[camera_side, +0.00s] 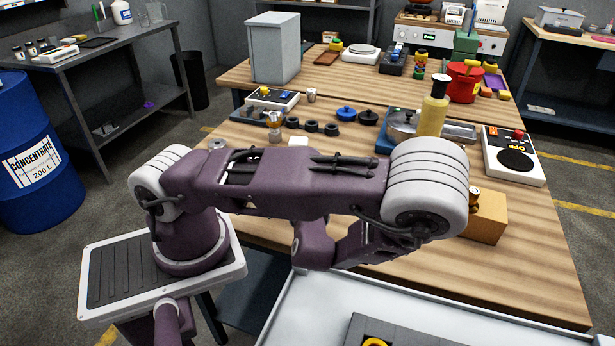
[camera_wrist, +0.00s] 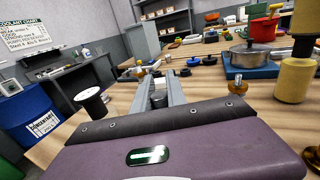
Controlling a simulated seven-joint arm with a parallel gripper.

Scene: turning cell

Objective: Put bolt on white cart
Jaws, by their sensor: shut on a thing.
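My gripper (camera_wrist: 162,80) shows in the wrist view as two long pale grey fingers pointing away over the bench. They are shut on a small dark grey cylindrical piece (camera_wrist: 158,99), which looks like the bolt; its far end is hard to make out. In the side view my own arm hides the fingers and the bolt. The white cart (camera_side: 312,312) appears to be the white-rimmed surface at the bottom edge of the side view, in front of the bench and cut off by the frame. A dark grey block with a yellow ring (camera_side: 375,342) sits on it.
The wooden bench (camera_side: 530,270) holds an orange-tan block (camera_side: 487,218), a yellow bottle (camera_side: 433,112), a scale (camera_side: 514,153), a red pot (camera_side: 464,82) and several dark round parts (camera_side: 312,126). A grey cabinet (camera_side: 273,48) stands behind. A blue drum (camera_side: 35,150) is left.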

